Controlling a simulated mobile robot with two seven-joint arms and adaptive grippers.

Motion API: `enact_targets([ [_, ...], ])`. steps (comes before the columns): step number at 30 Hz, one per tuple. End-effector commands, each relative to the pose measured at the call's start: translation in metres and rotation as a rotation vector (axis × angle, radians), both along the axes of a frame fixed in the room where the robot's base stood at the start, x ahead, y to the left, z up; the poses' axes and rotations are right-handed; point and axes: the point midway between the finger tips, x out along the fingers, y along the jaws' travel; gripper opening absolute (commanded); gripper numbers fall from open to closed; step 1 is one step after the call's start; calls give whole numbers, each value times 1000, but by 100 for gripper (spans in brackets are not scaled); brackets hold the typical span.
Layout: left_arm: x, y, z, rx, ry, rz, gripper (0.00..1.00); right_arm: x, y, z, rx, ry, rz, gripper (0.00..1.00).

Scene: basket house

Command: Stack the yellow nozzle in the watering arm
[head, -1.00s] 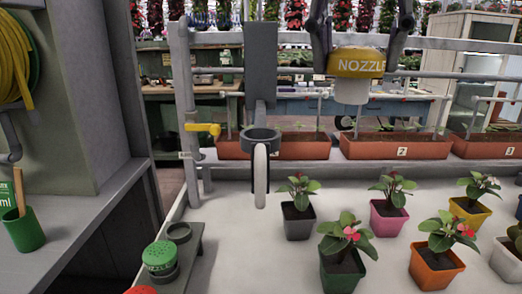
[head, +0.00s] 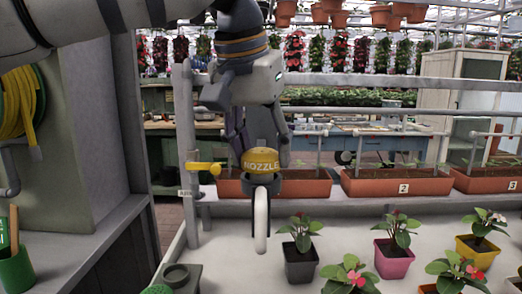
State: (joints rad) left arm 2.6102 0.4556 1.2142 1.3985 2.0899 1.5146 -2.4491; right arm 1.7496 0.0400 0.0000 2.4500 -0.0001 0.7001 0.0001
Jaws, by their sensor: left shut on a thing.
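The yellow nozzle (head: 260,162), lettered NOZZLE, is near the middle of the head view. It looks upright, with its lower part hidden in or behind the grey ring of the watering arm (head: 277,188); I cannot tell if it is fully seated. A white hose (head: 260,222) hangs below the ring. My left gripper (head: 258,148) comes down from above with its fingers on either side of the nozzle and is shut on it. My arm hides the upper part of the watering arm. My right gripper is not in view.
A yellow valve handle (head: 203,168) sits on the grey post (head: 187,150) just left of the ring. Brown planters (head: 392,187) stand behind. A green cup (head: 16,270) is at far left.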

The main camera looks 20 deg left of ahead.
Motion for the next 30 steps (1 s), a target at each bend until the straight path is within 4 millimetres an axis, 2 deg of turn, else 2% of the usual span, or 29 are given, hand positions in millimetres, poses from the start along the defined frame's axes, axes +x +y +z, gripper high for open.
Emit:
enact_targets([
  [16,-1,0,-12,-2,-6,2,22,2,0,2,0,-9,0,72],
  [17,-1,0,-12,-2,-6,2,56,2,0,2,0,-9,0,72],
  [18,-1,0,-11,-2,-6,2,66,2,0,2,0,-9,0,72],
  [19,-1,0,-11,-2,-6,2,70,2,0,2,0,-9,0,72],
  [27,-1,0,-11,-2,-6,2,70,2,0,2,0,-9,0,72],
  [30,-1,-1,-3,-1,-7,2,70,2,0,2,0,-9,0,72],
])
